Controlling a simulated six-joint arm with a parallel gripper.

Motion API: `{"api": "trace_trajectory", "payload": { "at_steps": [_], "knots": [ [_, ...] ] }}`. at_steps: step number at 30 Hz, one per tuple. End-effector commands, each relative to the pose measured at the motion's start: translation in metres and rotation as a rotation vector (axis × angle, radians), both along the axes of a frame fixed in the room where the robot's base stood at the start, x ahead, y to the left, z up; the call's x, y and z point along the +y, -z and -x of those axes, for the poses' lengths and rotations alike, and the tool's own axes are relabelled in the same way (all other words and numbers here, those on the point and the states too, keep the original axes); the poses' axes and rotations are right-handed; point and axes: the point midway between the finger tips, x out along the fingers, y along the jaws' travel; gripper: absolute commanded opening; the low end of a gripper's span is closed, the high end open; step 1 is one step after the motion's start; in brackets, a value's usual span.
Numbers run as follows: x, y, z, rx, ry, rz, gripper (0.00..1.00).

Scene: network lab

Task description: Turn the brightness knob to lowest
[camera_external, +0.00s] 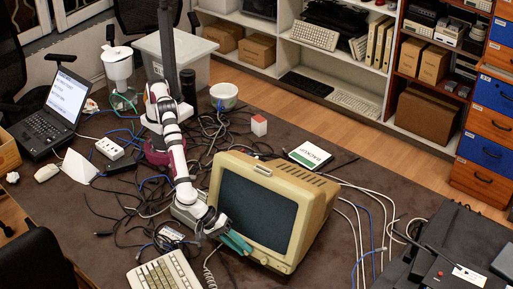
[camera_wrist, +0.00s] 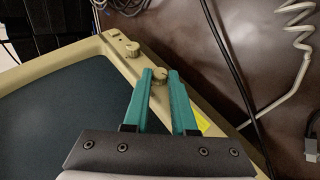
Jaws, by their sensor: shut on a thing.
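The beige CRT monitor (camera_external: 310,205) stands on the brown table, its dark screen facing the front left. My gripper (camera_external: 238,243), with teal fingers, reaches down to its lower front bezel. In the wrist view my gripper (camera_wrist: 160,71) has its fingertips on both sides of a small beige knob (camera_wrist: 161,76) and is shut on it. A second beige knob (camera_wrist: 132,48) sits farther along the same bezel, free of the fingers. Labels for the knobs are not readable, so which one sets brightness cannot be told. The screen looks dark.
A beige keyboard (camera_external: 163,273) lies in front of the monitor, left of my gripper. A coiled pale cable (camera_wrist: 297,40) and black cables run over the table beside the bezel. A laptop (camera_external: 50,112) stands at the far left.

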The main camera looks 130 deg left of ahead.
Motion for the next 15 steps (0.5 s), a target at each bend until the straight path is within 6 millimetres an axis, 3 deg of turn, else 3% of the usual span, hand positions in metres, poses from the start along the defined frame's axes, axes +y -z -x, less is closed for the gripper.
{"api": "trace_trajectory", "payload": {
  "at_steps": [15],
  "knots": [
    [-0.0018, 0.0088, 0.0053, -0.359, -0.113, -0.029, 0.0]
  ]
}}
